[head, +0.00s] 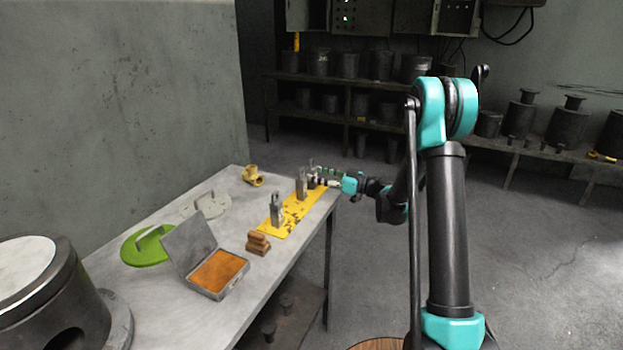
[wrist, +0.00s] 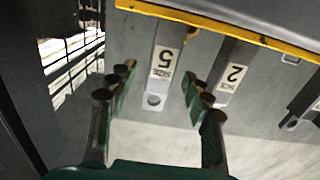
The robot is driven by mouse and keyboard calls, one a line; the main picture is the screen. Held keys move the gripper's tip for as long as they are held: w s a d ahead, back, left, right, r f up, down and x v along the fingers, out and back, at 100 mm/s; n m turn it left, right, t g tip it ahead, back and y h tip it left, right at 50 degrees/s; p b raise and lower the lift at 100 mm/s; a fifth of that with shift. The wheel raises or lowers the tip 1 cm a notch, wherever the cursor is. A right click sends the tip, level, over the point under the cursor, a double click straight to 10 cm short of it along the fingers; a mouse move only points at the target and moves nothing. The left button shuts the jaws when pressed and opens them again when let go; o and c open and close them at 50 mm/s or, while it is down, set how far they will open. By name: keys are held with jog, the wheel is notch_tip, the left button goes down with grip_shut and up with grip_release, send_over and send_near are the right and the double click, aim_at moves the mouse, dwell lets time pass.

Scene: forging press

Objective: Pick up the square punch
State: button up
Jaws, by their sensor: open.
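Several grey metal punches stand on a yellow strip (head: 272,232) along the right side of the table. The near punch (head: 277,212) and the middle punch (head: 302,186) show clearly; the far one is partly hidden by my gripper (head: 320,180). In the wrist view, a punch labelled 5 (wrist: 164,62) with a hole in its end lies between the open fingers of my gripper (wrist: 160,85). They do not seem to touch it. A punch labelled 2 (wrist: 233,72) is just right of the right finger. I cannot tell which punch is the square one.
A wall (head: 120,100) bounds the left. Floor at right is free.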

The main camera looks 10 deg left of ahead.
jog(key=x, duration=0.2)
jog(key=shift+w+a, duration=0.15)
jog(key=shift+a, duration=0.2)
grip_shut()
jog(key=shift+r, duration=0.1)
